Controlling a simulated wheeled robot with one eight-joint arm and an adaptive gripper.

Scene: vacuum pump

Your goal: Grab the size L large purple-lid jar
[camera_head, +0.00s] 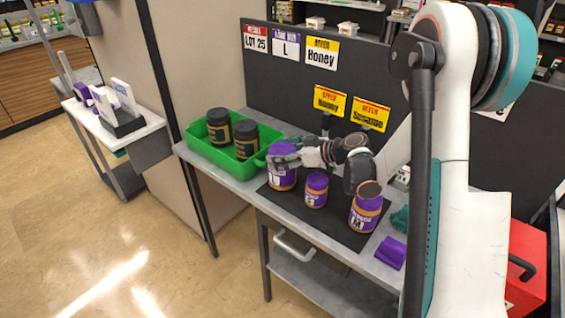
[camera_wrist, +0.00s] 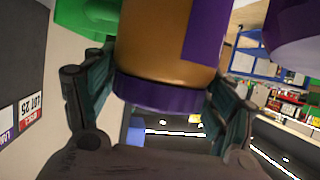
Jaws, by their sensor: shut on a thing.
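The large purple-lid jar (camera_head: 283,179) is at the left end of the row on the dark mat (camera_head: 325,227). It has a purple label and brownish contents. My gripper (camera_head: 286,160) is around its upper part, shut on it. In the wrist view, the jar (camera_wrist: 168,40) sits between both fingers of my gripper (camera_wrist: 160,97), with its purple lid toward the palm. I cannot tell whether its base touches the mat. A small purple-lid jar (camera_head: 316,190) and another purple-label jar (camera_head: 366,208) stand to its right.
A green tray (camera_head: 197,146) with two dark jars (camera_head: 219,128) stands just left of the held jar. A dark panel (camera_head: 270,80) with signs rises behind the bench. A purple cloth-like item (camera_head: 391,253) lies at the bench's right front.

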